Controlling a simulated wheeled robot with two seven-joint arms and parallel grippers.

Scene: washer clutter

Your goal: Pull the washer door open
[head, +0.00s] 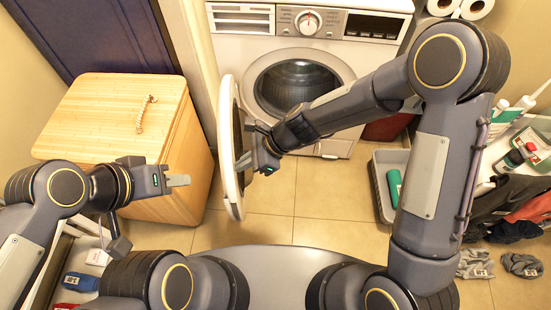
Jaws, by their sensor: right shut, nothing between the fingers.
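The white washer (230,52) stands at the back with its round drum opening (297,86) uncovered. Its round door (229,150) is swung wide open to the left and shows almost edge-on, standing out toward me. My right gripper (246,161) is shut and empty at the inner, right-hand side of the door; whether it touches the door is unclear. My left gripper (179,181) is left of the door, in front of the wooden hamper, apart from the door. I cannot tell whether its fingers are open.
The wooden hamper (110,105) with a rope handle stands left of the washer. A grey bin (382,185) with a green bottle (394,187) stands at right, beside dark clothes (505,195). Tiled floor (315,190) between is clear.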

